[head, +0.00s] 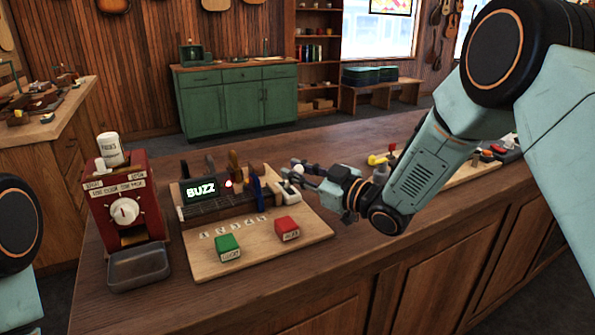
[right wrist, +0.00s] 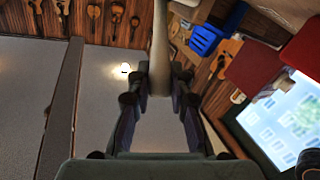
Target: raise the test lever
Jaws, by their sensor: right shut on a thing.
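The test board (head: 260,260) lies on the wooden counter, with a small ukulele fixture and a dark display (head: 201,189) reading BUZZ in green. A red light glows beside the display. My right gripper (head: 303,178) reaches in from the right to the board's right end, by a pale box. In the right wrist view its fingers (right wrist: 160,103) are closed about a pale rod (right wrist: 160,45), which looks like the test lever. In the head view the gripper mostly hides the lever; a light knob shows at its tips. My left gripper is out of view.
A green block (head: 228,248) and a red block (head: 287,229) sit at the board's front. A red dial machine (head: 126,195) with a metal tray (head: 138,267) stands to the left. Another board with coloured parts lies right, behind my arm. The counter's front edge is clear.

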